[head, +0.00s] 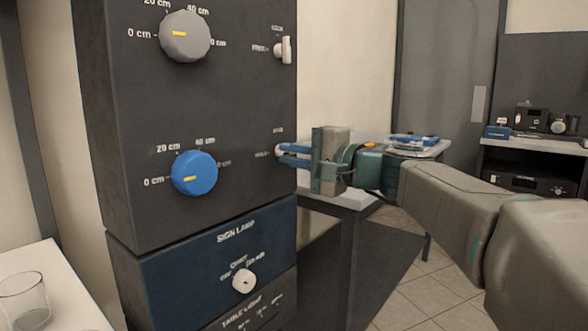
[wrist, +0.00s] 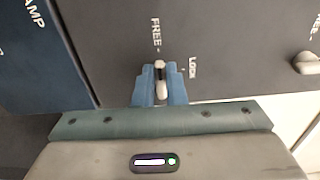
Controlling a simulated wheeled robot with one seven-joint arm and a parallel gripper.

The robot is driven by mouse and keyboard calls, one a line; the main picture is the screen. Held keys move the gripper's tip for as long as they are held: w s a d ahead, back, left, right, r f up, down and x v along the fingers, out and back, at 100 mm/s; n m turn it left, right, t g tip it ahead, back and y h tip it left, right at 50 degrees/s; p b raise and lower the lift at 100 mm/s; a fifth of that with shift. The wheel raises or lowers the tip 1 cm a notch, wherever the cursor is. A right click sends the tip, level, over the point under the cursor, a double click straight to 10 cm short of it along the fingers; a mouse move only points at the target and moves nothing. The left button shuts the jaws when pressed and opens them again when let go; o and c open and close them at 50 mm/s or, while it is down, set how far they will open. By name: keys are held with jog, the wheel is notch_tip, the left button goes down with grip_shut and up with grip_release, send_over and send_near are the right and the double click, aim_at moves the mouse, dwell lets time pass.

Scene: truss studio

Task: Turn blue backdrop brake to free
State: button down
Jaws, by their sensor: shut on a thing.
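The blue backdrop's brake is a small pale lever (wrist: 162,88) on the dark panel, beside the blue knob (head: 194,173). My gripper (head: 281,154) reaches in from the right with its blue fingers at the panel. In the wrist view, my gripper (wrist: 160,88) is shut on the lever, one finger on each side. The lever lies lengthwise toward the FREE mark, not toward LOCK at its side. In the head view the fingers hide most of the lever.
Above is a grey knob (head: 185,36) with its own white brake lever (head: 284,50), standing upright. Below is a blue sign lamp panel with a white knob (head: 244,280). A table (head: 345,198) stands behind my gripper. A glass (head: 22,300) is at the lower left.

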jog(key=shift+f, duration=0.1)
dwell(0.3)
jog(key=c, duration=1.5)
grip_release()
jog(key=shift+s, duration=0.1)
jog(key=p+v, duration=0.2)
jog(key=v, duration=1.1)
jog(key=shift+s+d, duration=0.2)
jog(key=shift+d, duration=0.05)
